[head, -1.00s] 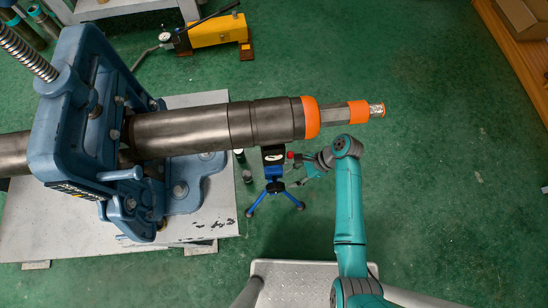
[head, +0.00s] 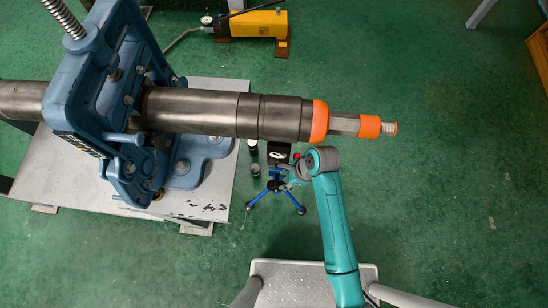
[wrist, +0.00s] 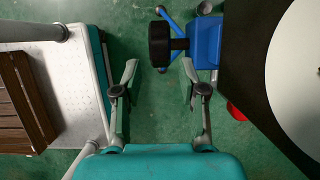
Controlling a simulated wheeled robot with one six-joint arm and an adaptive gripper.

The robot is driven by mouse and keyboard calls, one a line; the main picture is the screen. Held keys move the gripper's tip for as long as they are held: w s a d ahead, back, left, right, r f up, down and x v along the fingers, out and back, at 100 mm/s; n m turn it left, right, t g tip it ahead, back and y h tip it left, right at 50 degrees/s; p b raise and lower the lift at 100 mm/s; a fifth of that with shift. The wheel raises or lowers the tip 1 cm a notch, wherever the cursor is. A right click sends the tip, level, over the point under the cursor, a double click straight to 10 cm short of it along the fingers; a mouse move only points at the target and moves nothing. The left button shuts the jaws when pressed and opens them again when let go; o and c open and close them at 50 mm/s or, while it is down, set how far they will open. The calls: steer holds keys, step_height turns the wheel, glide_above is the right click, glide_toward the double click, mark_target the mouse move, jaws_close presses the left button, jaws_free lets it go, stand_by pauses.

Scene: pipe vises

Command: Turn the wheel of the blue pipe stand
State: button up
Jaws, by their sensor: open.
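The blue pipe stand (head: 275,187) stands on spread tripod legs under the steel pipe, right of the grey plate. In the wrist view its blue body (wrist: 206,42) is at the top, and its black wheel (wrist: 159,44) sticks out to the left on a short shaft. My gripper (wrist: 159,68) is open and empty, one finger on each side of the gap. The wheel lies in line with this gap, just ahead of the fingertips; I see no contact. In the head view my gripper (head: 293,181) is beside the stand, partly hidden by my arm.
The long pipe (head: 200,112) with orange bands runs above the stand, held in the large blue vise (head: 95,95). Small dark cylinders (head: 254,158) stand left of the stand. A yellow pump (head: 250,23) is at the back. The green floor to the right is clear.

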mark_target(274, 186)
steer(key=x, duration=1)
steer(key=shift+a+f, duration=0.15)
steer(key=shift+f, duration=0.05)
jaws_close()
